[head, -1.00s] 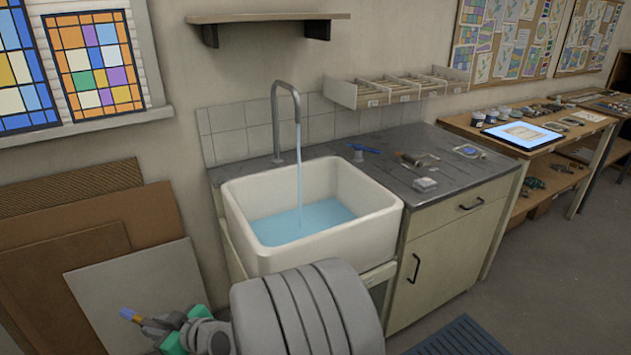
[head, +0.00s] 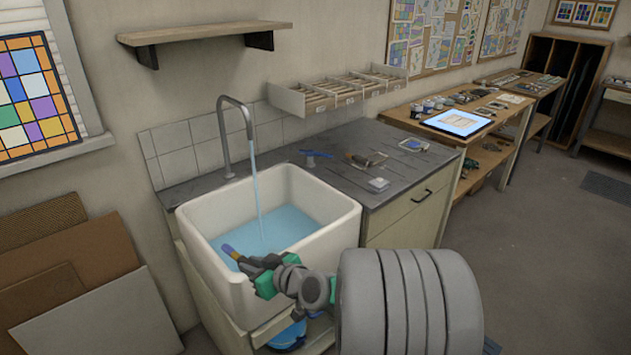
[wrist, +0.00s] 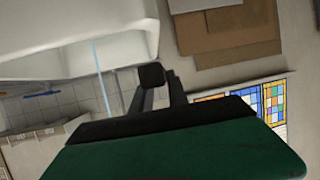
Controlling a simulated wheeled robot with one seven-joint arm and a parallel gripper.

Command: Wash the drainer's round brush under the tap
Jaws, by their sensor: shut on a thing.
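My gripper (head: 246,262) is shut on a thin brush (head: 230,251) with a blue-violet end and an orange part. In the head view it overlaps the front left of the white sink (head: 334,226), with the brush left of the water stream. I cannot tell its exact height over the basin. In the wrist view a dark blocky end (wrist: 152,76) shows at my fingertips; the brush itself is not clear there. The tap (head: 224,140) is running, and its stream (head: 256,190) falls into the blue water (head: 285,226). The stream also shows in the wrist view (wrist: 102,75), apart from my fingers.
Boards (head: 100,315) lean at the left wall. A shelf (head: 205,34) hangs above.

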